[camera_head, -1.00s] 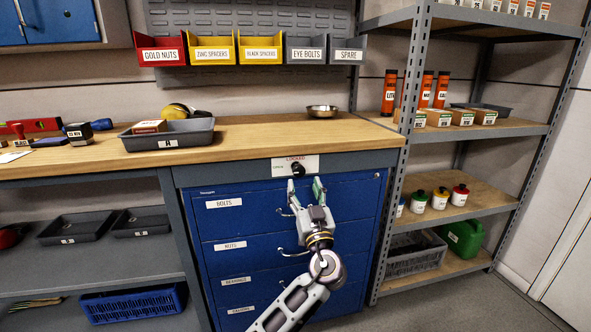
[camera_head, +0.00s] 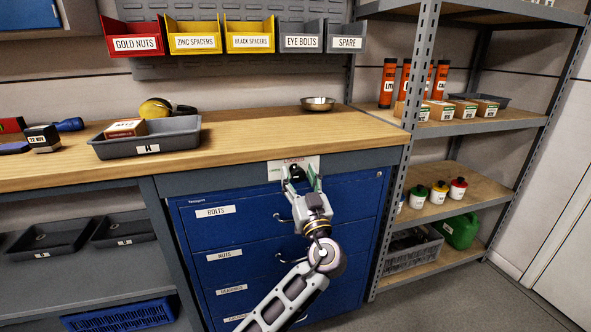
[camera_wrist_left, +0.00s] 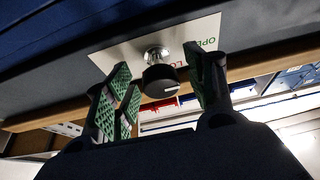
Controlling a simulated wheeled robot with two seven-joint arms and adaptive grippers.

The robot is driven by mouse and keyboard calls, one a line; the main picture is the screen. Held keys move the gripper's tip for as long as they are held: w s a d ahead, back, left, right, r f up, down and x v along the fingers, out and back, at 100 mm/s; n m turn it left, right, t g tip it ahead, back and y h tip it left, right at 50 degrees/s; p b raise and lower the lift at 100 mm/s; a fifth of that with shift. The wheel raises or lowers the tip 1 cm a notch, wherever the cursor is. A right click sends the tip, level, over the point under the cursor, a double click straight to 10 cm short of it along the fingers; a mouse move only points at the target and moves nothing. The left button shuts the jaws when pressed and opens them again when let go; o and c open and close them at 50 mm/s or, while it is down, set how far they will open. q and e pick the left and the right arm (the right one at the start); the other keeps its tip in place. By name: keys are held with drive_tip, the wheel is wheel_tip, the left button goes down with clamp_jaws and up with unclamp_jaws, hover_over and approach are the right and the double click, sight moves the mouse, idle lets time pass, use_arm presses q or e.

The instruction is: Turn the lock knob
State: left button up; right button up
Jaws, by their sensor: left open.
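The lock knob (camera_head: 296,171) is a small black knob on a white label plate at the top of the blue drawer cabinet. In the left wrist view the knob (camera_wrist_left: 159,79) is black with a short white mark and sits on a silver stem. The label plate (camera_wrist_left: 122,50) carries green "OPEN" lettering and partly hidden red lettering. My left gripper (camera_head: 301,176) is open in front of the plate. In the wrist view its green-padded fingers (camera_wrist_left: 163,82) stand on either side of the knob, with no clear sign of contact. My right gripper is out of view.
The cabinet's blue drawers (camera_head: 229,228) have wire handles below the knob. The wooden worktop (camera_head: 250,134) overhangs above, with a grey tray (camera_head: 165,145) and a metal bowl (camera_head: 318,104) on it. A metal shelf rack (camera_head: 403,160) stands close on the right.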

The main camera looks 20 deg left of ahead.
use_arm(q)
drive_tip(key=shift+w+a+r, duration=0.1)
drive_tip(key=shift+w+a, duration=0.05)
drive_tip(key=shift+w, duration=0.1)
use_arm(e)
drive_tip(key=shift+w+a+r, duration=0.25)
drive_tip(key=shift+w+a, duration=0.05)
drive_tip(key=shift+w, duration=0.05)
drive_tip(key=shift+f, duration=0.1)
use_arm(q)
drive_tip(key=shift+c, duration=0.9)
drive_tip(key=c, duration=0.9)
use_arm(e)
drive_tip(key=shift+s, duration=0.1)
